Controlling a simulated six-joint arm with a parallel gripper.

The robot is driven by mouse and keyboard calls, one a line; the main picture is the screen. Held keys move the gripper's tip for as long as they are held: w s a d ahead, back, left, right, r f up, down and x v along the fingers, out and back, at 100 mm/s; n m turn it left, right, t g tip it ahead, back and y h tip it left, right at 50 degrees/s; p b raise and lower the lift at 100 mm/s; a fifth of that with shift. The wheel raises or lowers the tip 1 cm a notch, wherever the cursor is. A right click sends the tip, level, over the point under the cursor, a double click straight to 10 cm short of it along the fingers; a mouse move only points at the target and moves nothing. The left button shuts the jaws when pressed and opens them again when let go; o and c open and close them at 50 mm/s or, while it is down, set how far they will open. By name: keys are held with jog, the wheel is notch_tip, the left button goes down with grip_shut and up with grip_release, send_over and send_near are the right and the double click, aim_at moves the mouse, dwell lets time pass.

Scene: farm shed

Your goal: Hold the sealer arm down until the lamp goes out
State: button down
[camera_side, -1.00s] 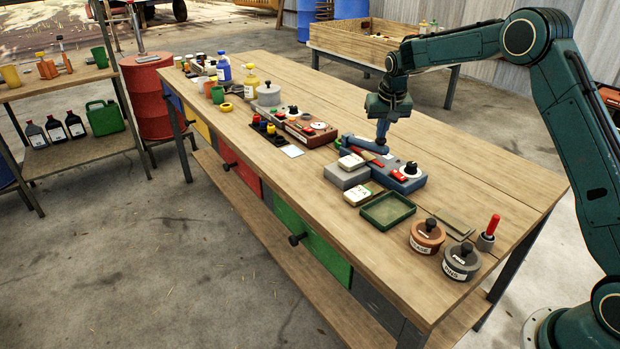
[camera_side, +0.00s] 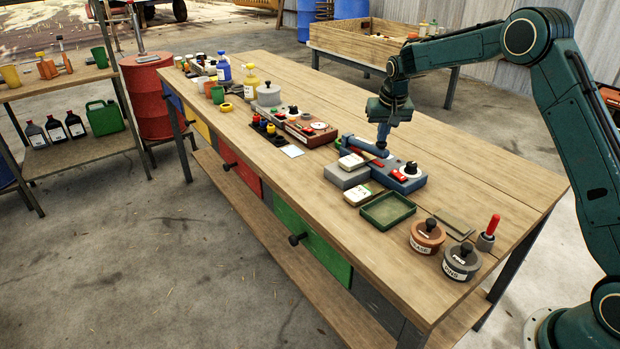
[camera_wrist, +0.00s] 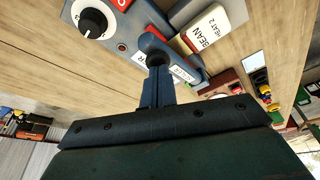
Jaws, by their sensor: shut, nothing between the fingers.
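The sealer (camera_side: 410,184) is a blue unit with a hinged blue arm (camera_side: 364,146). In the wrist view the arm's dark round end (camera_wrist: 150,42) sits right at my fingertips. My gripper (camera_side: 381,144) is shut and empty, pointing down onto that end; it appears to touch it. The gripper also shows in the wrist view (camera_wrist: 158,66). The arm looks lowered close to the base. A small round lamp (camera_wrist: 122,47) beside the dial looks dark red; I cannot tell surely whether it is lit. The black and white dial (camera_wrist: 93,22) is in clear view.
A grey block (camera_side: 346,178) carries a pale packet (camera_side: 351,161) beside the sealer. A white labelled packet (camera_side: 358,195), a green tray (camera_side: 388,210) and lidded pots (camera_side: 427,235) stand nearer. Another device (camera_side: 312,130) stands to the left.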

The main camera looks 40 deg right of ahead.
jog(key=shift+s+f, duration=0.3)
jog(key=shift+f, duration=0.55)
dwell(0.9)
jog(key=shift+r, duration=0.1)
dwell(1.6)
jog(key=shift+r, duration=3.95)
